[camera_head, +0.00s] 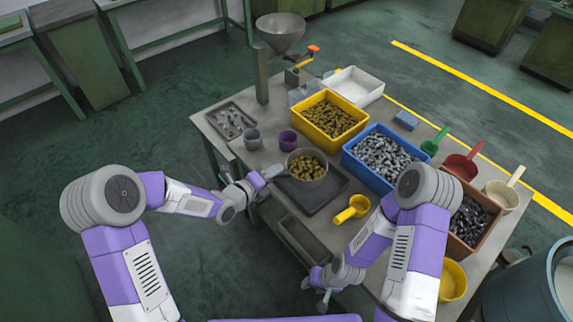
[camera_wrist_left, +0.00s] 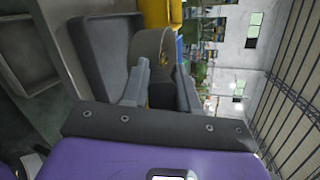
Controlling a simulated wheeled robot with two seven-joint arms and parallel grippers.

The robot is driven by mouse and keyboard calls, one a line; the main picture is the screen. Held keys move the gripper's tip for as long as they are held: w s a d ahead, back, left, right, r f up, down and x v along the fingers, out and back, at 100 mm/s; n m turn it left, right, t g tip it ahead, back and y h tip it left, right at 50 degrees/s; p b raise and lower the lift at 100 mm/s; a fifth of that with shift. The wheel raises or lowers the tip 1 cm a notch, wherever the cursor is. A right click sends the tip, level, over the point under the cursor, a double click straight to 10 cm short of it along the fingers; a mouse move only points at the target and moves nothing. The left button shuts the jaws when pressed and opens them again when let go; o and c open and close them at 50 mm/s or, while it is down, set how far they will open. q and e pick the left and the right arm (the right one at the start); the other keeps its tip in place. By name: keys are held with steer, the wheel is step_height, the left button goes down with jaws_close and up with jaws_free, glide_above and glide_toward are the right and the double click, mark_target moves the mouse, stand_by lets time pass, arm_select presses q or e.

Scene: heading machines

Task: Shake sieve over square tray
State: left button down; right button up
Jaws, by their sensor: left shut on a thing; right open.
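The round sieve (camera_head: 307,166) holds brass-coloured pieces and is above the dark square tray (camera_head: 318,203) on the table. My left gripper (camera_head: 265,176) is shut on the sieve's handle at its left side. In the left wrist view, the sieve's side (camera_wrist_left: 152,48) shows beyond the fingers of the left gripper (camera_wrist_left: 160,92), with the tray (camera_wrist_left: 97,50) beside it. The sieve looks roughly level; its height above the tray is hard to tell. My right gripper (camera_head: 322,286) is open and empty near the table's front edge, beside a shallow grey tray (camera_head: 304,242).
A yellow bin (camera_head: 304,117) of brass pieces and a blue bin (camera_head: 347,161) of grey pieces stand behind. A yellow scoop (camera_head: 352,208) lies right of the square tray. A purple cup (camera_head: 288,140) and a grey cup (camera_head: 252,139) stand behind the sieve's left side.

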mark_target(287, 170)
arm_select(q)
steer(key=shift+w+d+r, duration=0.1)
steer(key=shift+w+d, duration=0.4)
steer(key=shift+d, duration=0.25)
steer(key=shift+w+d+r, duration=0.1)
steer(key=shift+w+d, duration=0.35)
steer(key=shift+d, duration=0.25)
steer(key=shift+w+d+r, duration=0.1)
steer(key=shift+w+d, duration=0.4)
steer(key=shift+d, duration=0.25)
steer(key=shift+w+d+f, duration=0.2)
steer(key=shift+w, duration=0.05)
steer(key=shift+s+a+r, duration=0.15)
steer(key=shift+s+a, duration=0.05)
steer(key=shift+a, duration=0.05)
steer(key=shift+w+d, duration=0.1)
steer(key=shift+d, duration=0.05)
